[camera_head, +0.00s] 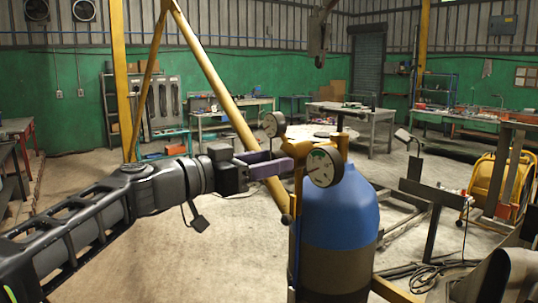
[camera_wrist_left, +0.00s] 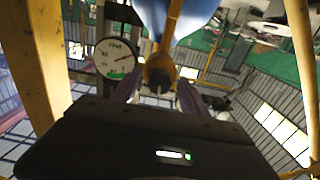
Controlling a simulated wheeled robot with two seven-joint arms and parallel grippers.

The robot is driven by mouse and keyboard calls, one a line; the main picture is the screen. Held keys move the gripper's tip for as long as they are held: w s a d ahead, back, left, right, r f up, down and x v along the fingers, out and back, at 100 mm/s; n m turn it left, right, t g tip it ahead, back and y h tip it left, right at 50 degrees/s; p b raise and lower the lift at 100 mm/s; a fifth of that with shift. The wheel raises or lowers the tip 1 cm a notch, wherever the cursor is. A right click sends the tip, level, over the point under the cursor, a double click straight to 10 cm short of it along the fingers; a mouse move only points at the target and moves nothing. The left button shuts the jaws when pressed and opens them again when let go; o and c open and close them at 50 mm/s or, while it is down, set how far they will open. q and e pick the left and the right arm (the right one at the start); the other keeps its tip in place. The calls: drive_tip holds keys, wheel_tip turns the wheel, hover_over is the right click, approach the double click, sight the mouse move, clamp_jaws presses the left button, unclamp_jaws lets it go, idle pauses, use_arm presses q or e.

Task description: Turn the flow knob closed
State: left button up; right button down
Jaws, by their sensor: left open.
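A gas cylinder with a blue top (camera_head: 340,212) stands upright right of centre in the head view. A round white gauge (camera_head: 323,167) sits on its brass regulator, and a second gauge (camera_head: 273,124) is higher to the left. My left gripper (camera_head: 286,162), with purple fingers, reaches in from the left to the regulator. In the left wrist view a round brass-coloured part with a dark centre, seemingly the flow knob (camera_wrist_left: 158,72), lies between the two open fingertips (camera_wrist_left: 158,84). I cannot tell if they touch it. My right gripper is out of view.
Yellow posts (camera_head: 215,78) rise left of the cylinder. A metal frame (camera_head: 432,215) and a yellow reel (camera_head: 500,185) stand to the right. Workbenches (camera_head: 372,118) line the back. The concrete floor on the left is mostly clear.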

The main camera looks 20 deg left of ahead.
use_arm(q)
clamp_jaws()
idle(0.6)
